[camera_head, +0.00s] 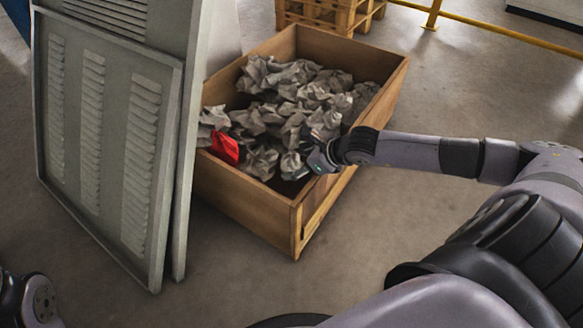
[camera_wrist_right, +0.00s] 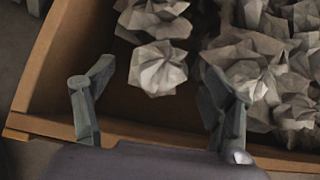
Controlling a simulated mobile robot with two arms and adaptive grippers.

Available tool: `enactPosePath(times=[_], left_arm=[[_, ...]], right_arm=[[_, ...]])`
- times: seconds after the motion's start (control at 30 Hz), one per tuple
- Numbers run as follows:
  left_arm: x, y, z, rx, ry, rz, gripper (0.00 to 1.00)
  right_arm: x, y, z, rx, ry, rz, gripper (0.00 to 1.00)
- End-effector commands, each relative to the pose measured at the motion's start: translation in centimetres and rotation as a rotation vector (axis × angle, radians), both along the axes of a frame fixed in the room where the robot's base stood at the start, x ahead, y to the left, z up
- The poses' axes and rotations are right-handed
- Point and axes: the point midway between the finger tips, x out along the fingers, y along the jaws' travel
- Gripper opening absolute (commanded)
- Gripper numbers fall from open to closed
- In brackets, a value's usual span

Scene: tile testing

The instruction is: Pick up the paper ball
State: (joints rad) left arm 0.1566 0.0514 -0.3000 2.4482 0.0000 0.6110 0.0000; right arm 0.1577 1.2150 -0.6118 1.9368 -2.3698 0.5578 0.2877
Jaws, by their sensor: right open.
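Crumpled grey paper balls (camera_head: 290,105) fill much of a wooden crate (camera_head: 243,213). In the right wrist view, one paper ball (camera_wrist_right: 158,72) lies just beyond and between the fingertips. My right gripper (camera_head: 308,162) is over the crate's near right corner, and its fingers show spread and empty in the right wrist view (camera_wrist_right: 162,90). The left finger is close to the crate wall (camera_wrist_right: 45,62); more paper lies close to the right finger. Which single ball is meant cannot be told.
A red piece (camera_head: 224,148) lies among the paper at the crate's left side. Grey louvred panels (camera_head: 105,130) stand close to the crate's left. A wooden pallet (camera_head: 330,14) and yellow rail (camera_head: 480,27) are behind. The floor (camera_head: 340,250) in front is clear.

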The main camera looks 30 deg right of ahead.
Motion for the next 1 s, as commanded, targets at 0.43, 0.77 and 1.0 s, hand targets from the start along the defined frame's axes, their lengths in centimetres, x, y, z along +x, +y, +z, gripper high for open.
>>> enactPosePath(times=[0.43, 0.77, 1.0], left_arm=[[-0.55, -0.11, 0.56, 0.003, -0.037, 0.002, 0.40], [-0.56, -0.12, 0.55, 0.003, -0.038, 0.002, 0.40], [-0.56, -0.13, 0.55, 0.003, -0.038, 0.001, 0.40]], right_arm=[[1.42, 0.48, -1.48, -0.001, 0.001, 0.001, 0.76], [1.40, 0.48, -1.48, -0.001, 0.000, 0.001, 0.54], [1.40, 0.48, -1.48, -0.001, 0.000, 0.001, 0.40]])
